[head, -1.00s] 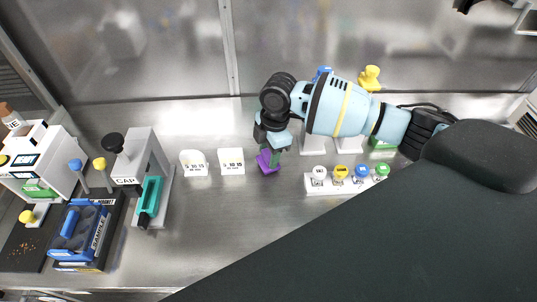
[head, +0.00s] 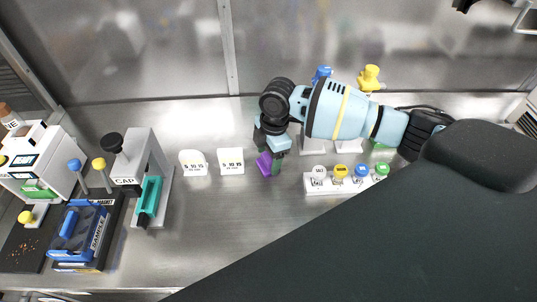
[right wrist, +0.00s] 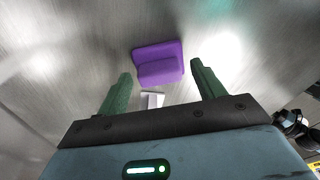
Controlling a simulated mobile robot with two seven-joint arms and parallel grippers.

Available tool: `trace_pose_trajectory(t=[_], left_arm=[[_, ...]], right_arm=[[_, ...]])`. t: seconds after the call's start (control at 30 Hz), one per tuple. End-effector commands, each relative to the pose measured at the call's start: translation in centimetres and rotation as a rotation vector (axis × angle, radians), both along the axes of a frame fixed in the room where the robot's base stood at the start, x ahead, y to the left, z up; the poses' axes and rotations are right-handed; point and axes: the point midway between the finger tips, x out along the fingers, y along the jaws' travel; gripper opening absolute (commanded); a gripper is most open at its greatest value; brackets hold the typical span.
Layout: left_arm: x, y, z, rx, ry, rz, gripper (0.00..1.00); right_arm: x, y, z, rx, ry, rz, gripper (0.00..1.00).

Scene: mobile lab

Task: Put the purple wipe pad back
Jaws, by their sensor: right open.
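The purple wipe pad (head: 264,164) is on the steel bench in the head view, right of two small white cards. In the right wrist view the pad (right wrist: 158,60) shows as a flat purple plate with a raised block on it. My right gripper (head: 271,158) is over the pad, pointing down. Its green fingers are apart in the right wrist view (right wrist: 161,72), with the pad just past the fingertips and nothing held. Whether a finger touches the pad cannot be told. My left gripper is not in view.
A white rack (head: 345,184) with several coloured caps stands to the right. Two white cards (head: 231,161) (head: 193,162) and a CAP press (head: 148,157) stand to the left. A blue SAMPLE rack (head: 79,233) is farther left. The front middle of the bench is clear.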

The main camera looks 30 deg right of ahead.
Motion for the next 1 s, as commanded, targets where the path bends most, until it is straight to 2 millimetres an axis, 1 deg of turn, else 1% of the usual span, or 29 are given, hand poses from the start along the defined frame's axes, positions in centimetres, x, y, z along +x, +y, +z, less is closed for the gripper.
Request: trace_pose_trajectory(t=[0.17,0.4,0.6,0.7,0.8,1.0], left_arm=[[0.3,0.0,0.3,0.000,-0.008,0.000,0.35],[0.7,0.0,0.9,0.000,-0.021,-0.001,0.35],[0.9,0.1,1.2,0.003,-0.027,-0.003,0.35],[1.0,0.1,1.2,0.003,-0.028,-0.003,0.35],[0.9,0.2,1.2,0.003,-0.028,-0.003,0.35],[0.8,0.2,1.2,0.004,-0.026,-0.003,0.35]], right_arm=[[0.1,-0.3,2.3,0.001,-0.007,-0.001,0.68],[0.1,-0.8,7.1,0.001,-0.007,0.000,0.68],[0.0,-1.3,10.2,0.001,-0.004,-0.001,0.68],[0.0,-1.4,11.2,0.001,-0.003,-0.001,0.68],[-0.1,-1.5,11.7,0.000,-0.002,-0.001,0.68],[-0.1,-1.5,11.9,0.000,0.000,0.000,0.68]])
